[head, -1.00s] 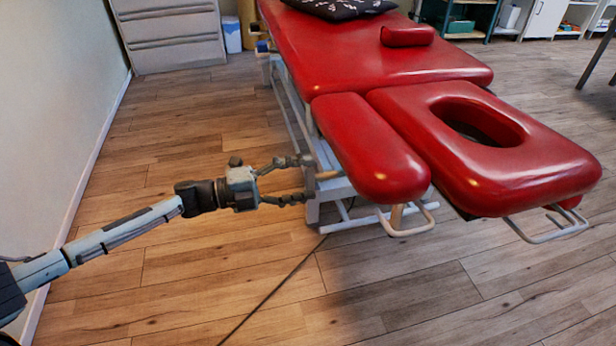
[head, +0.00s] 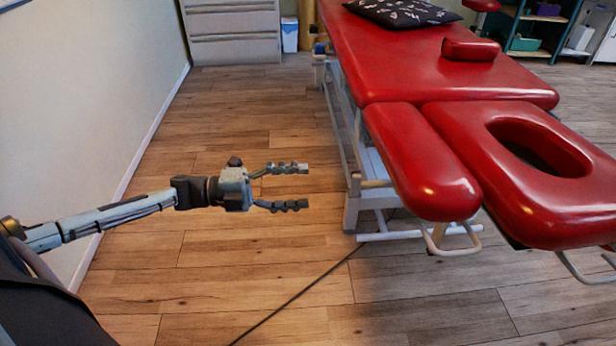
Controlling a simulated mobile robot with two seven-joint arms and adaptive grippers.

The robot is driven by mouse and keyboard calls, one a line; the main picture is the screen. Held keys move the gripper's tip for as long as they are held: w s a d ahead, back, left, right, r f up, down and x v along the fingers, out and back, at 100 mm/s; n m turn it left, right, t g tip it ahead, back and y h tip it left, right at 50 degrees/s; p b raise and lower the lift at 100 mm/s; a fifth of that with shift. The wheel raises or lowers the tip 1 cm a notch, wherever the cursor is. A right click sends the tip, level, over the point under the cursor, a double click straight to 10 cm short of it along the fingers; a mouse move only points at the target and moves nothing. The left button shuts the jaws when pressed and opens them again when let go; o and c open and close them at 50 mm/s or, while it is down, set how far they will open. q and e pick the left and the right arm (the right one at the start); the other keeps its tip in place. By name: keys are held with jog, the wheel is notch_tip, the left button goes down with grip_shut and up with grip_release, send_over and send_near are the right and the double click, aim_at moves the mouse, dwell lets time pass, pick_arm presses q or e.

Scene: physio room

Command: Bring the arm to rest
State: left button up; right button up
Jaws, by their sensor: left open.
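My left gripper (head: 300,187) is open and empty, its two dark fingers pointing right. In the head view it shows over bare wooden floor, to the left of the red treatment table (head: 455,75), with a gap in the picture between fingertips and table frame. My left arm comes in from the left edge, stretched nearly straight. My right gripper is not in view.
The table's red armrest pad (head: 420,160) and face-hole headrest (head: 560,205) jut toward me. A patterned black pillow (head: 400,12) lies on it. A dark cable (head: 300,295) crosses the floor. A pale wall (head: 80,100) stands left, a grey cabinet (head: 232,35) behind.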

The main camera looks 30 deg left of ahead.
pick_arm(q)
notch_tip(320, 180, down, 13)
jog(key=w+a+n+t+y+p, duration=0.1)
jog(key=a+n+t+y+p, duration=0.15)
jog(key=n+y, duration=1.35)
jog(key=s+d+f+n+g, duration=0.2)
jog(key=s+f+n+g, duration=0.2)
jog(key=s, duration=0.5)
jog(key=s+d+f+n+g, duration=0.2)
jog(key=s+f+n+g, duration=0.2)
jog(key=s, duration=0.6)
jog(key=shift+s+f+n+g, duration=0.35)
jog(key=shift+n+g, duration=0.4)
jog(key=shift+n, duration=0.35)
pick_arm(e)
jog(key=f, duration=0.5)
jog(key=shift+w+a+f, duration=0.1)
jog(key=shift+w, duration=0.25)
